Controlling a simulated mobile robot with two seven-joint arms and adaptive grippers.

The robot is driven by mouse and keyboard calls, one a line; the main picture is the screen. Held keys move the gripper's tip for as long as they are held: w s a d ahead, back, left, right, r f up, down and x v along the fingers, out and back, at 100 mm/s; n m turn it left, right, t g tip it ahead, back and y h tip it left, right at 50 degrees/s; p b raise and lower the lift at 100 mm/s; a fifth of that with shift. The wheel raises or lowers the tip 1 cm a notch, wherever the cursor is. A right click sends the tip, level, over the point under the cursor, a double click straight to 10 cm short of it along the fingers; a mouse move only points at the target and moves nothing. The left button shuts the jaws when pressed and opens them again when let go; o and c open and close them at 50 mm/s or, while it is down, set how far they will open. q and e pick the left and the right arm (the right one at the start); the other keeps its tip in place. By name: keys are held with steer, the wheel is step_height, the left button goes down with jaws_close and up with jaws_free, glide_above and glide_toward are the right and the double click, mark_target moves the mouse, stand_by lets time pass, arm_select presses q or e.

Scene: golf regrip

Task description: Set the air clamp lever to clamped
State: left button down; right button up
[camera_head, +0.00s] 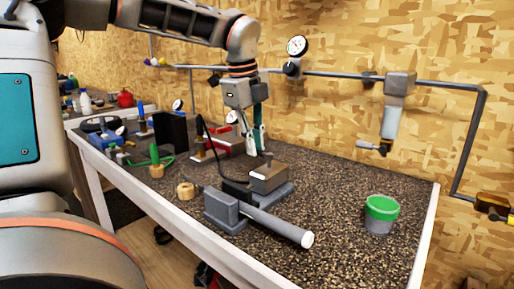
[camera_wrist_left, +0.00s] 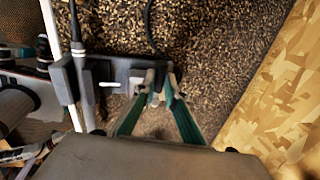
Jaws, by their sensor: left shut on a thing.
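The air clamp (camera_head: 222,209) is a dark grey vise body near the middle of the bench, with a brown-topped block (camera_head: 268,179) behind it. In the left wrist view the clamp (camera_wrist_left: 116,72) lies just beyond the fingertips. My left gripper (camera_head: 264,154) reaches down from above, behind the block. In the left wrist view its green fingers (camera_wrist_left: 157,88) converge around a small light piece by the clamp's end, which looks like the lever; the fingers hide most of it. I cannot tell the lever's setting. My right gripper is not in view.
A grey cylinder (camera_head: 275,225) with a white end extends from the clamp towards the front right. A green-lidded tub (camera_head: 380,214) stands at the right. Tools crowd the bench's left end. A pipe with a gauge (camera_head: 297,46) runs along the wall. The right bench top is mostly clear.

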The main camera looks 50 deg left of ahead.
arm_select(q)
steer(key=shift+s+r+n, duration=0.1)
steer(key=shift+r+n, duration=0.05)
steer(key=shift+n, duration=0.15)
stand_by(0.4)
steer(key=c, duration=2.1)
jaws_free()
steer(key=r, duration=0.4)
steer(key=s+r, duration=0.1)
steer(key=r, duration=0.2)
steer(key=s+r, duration=0.1)
steer(key=r, duration=0.3)
steer(key=shift+s+d+r, duration=0.15)
steer(key=shift+d+r, duration=0.2)
